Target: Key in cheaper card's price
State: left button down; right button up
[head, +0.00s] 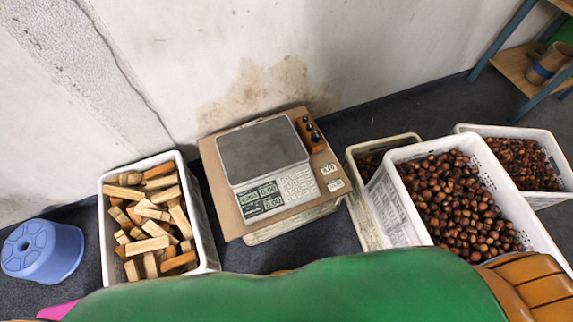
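A price scale (263,150) with a dark flat pan stands on a brown board (233,213) in the middle of the head view. Its front has a lit display (262,198) with several number fields, and a pale keypad (298,184) to the right of it. Two small white cards lie on the board right of the keypad: an upper card (328,169) and a lower card (337,185). Both bear dark figures too small to read surely. Neither gripper is in view.
Left of the scale is a white crate (206,232) of wood pieces, then a blue upturned tub (42,250). Right are white crates of chestnuts (455,200). A green surface (290,295) fills the front edge.

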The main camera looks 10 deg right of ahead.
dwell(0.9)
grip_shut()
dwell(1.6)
